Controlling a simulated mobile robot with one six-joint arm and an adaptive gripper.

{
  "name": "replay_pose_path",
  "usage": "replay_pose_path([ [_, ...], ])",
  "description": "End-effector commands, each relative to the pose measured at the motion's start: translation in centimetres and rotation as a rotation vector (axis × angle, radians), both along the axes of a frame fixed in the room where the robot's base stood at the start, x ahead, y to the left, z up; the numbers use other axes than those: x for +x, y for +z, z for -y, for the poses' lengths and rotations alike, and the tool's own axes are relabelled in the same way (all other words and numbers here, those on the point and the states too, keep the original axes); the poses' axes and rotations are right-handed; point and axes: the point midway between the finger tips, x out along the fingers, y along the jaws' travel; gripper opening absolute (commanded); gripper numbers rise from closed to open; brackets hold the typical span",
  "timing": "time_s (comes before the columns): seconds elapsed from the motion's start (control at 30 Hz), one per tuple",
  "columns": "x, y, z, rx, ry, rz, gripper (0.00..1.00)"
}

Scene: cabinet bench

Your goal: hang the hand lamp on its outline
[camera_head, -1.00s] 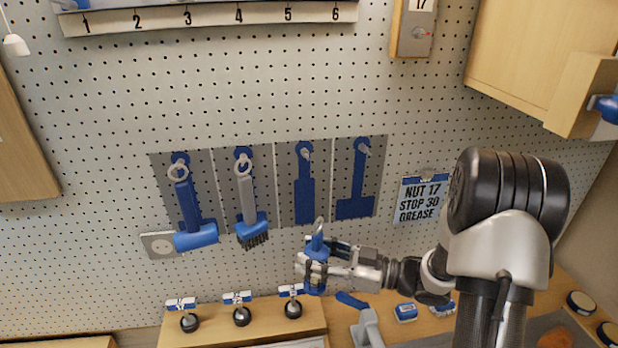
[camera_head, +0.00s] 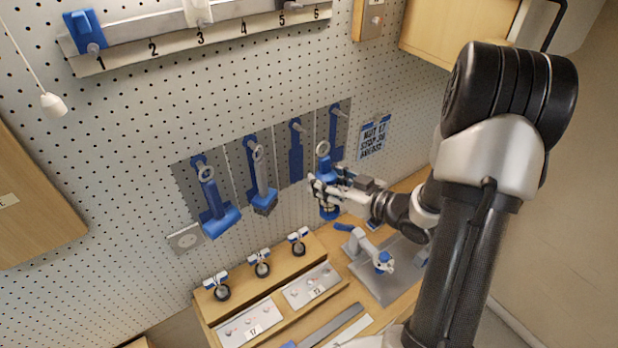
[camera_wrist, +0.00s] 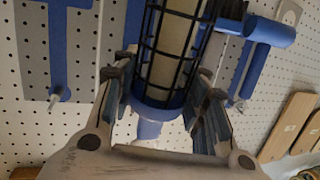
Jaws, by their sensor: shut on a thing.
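My gripper (camera_head: 322,190) is shut on the hand lamp (camera_head: 327,168), which has a blue body and a ring on top. In the wrist view the lamp's dark cage (camera_wrist: 175,45) and blue collar (camera_wrist: 160,108) sit between the fingers (camera_wrist: 160,110). The lamp is roughly upright in front of the tool board. Its ring overlaps the lower part of the T-shaped outline (camera_head: 334,125) in the head view. The narrow blue outline (camera_head: 296,155) is left of it and empty, with a peg at its top. I cannot tell the lamp's distance from the board.
A blue-headed mallet (camera_head: 216,210) and a brush (camera_head: 262,190) hang on the two left outlines. Below is a wooden bench (camera_head: 325,245) with several round knobs, and a grey clamp-like tool (camera_head: 362,245) at its right. A note (camera_head: 375,137) hangs right of the board.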

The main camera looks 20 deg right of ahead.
Motion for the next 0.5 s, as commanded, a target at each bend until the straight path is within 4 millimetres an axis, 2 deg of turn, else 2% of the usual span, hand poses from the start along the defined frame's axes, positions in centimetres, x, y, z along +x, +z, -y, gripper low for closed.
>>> replay_pose_path([
  [0.23,0.2,0.3,0.5,-0.003,-0.022,-0.009,0.07],
  [0.5,1.6,0.1,0.1,-0.003,-0.02,-0.008,0.07],
])
